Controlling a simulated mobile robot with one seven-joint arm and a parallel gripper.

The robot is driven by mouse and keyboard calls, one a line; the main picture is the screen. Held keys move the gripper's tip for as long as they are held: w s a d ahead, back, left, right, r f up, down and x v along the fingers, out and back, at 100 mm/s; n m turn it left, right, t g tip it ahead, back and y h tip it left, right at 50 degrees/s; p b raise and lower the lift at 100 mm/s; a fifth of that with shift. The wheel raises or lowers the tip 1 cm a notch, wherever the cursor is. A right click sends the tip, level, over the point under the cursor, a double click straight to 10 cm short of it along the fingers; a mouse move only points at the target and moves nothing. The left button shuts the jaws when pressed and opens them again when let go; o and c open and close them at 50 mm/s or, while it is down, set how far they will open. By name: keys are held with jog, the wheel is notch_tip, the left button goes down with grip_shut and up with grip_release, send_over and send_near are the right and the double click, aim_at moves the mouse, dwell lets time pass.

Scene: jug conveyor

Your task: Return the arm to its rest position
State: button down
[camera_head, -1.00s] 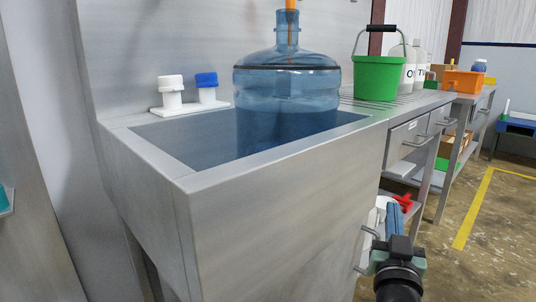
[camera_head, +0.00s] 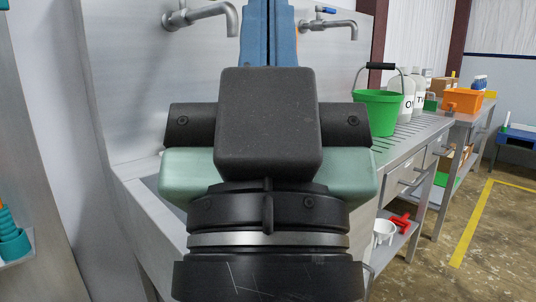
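My gripper (camera_head: 268,10) fills the middle of the view, seen from behind with its blue fingers pointing up. The fingers lie side by side and look shut, with their very tips at or past the top edge of the picture. I see nothing held between them. The gripper stands in front of the steel sink (camera_head: 150,225) and hides most of its basin. The large blue water jug is hidden behind the gripper.
Two taps (camera_head: 205,14) are on the wall behind. A green bucket (camera_head: 376,112) and white bottles (camera_head: 408,92) stand on the steel counter (camera_head: 420,135) at right. An orange bin (camera_head: 463,100) is farther along. Open floor (camera_head: 490,250) lies at right.

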notch_tip(320, 180, up, 33)
jog(key=p, duration=3.1)
